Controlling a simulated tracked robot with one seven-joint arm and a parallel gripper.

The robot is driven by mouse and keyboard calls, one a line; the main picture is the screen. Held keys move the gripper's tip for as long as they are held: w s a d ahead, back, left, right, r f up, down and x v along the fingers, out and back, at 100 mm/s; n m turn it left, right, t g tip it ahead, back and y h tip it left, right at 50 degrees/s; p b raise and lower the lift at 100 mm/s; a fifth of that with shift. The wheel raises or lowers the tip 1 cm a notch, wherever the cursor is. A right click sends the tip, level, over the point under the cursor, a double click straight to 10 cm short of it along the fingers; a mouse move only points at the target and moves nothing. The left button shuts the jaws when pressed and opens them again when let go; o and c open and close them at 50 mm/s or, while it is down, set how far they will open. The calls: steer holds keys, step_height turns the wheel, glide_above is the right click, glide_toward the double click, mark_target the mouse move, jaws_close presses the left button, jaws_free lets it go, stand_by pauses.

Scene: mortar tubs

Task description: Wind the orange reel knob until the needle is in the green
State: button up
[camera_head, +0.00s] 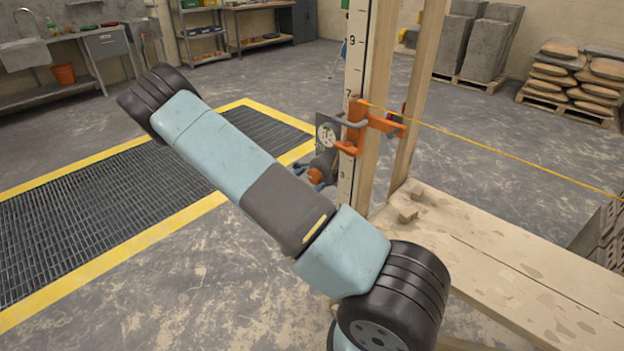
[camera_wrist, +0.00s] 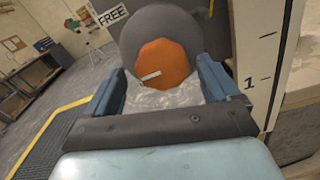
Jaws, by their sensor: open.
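The orange reel knob (camera_wrist: 163,60) is faceted, with a pale bar mark tilted slightly up to the right. It sits on a round grey reel (camera_wrist: 134,28) in the wrist view. My gripper (camera_wrist: 161,72) is open, its blue fingers spread left and right of the knob's lower part; I see no clear contact. In the head view the knob (camera_head: 315,175) shows low beside the post, and my arm hides most of my gripper. A white round gauge (camera_head: 327,134) with green and red marks is above the knob; its needle is too small to read.
A numbered white staff (camera_head: 354,60) stands by a wooden post. An orange clamp (camera_head: 352,128) holds there, with a yellow line (camera_head: 490,149) running right. A plank bench (camera_head: 500,255) lies to the right.

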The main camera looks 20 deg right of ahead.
steer(key=v, duration=1.2)
steer(key=shift+a+f, duration=0.1)
stand_by(0.5)
steer(key=s+d+r+m+g+y, duration=0.2)
steer(key=s+r+m+g+y, duration=0.3)
steer(key=r, duration=0.5)
steer(key=s+d+r+m+g+y, duration=0.25)
steer(key=s+r+m, duration=0.35)
steer(key=r+m, duration=0.3)
steer(key=s+a+r+m+t+y, duration=0.2)
steer(key=s+r+m+t+y, duration=0.1)
steer(key=s+r, duration=0.5)
steer(key=s+a+r+m+t+y, duration=0.2)
steer(key=s+r+y, duration=0.4)
steer(key=s+r, duration=0.3)
step_height(320, 180, up, 3)
steer(key=shift+a+f+m+t, duration=0.15)
steer(key=shift+a+m+t, duration=0.15)
steer(key=shift+m+t, duration=0.25)
steer(key=shift+s, duration=0.1)
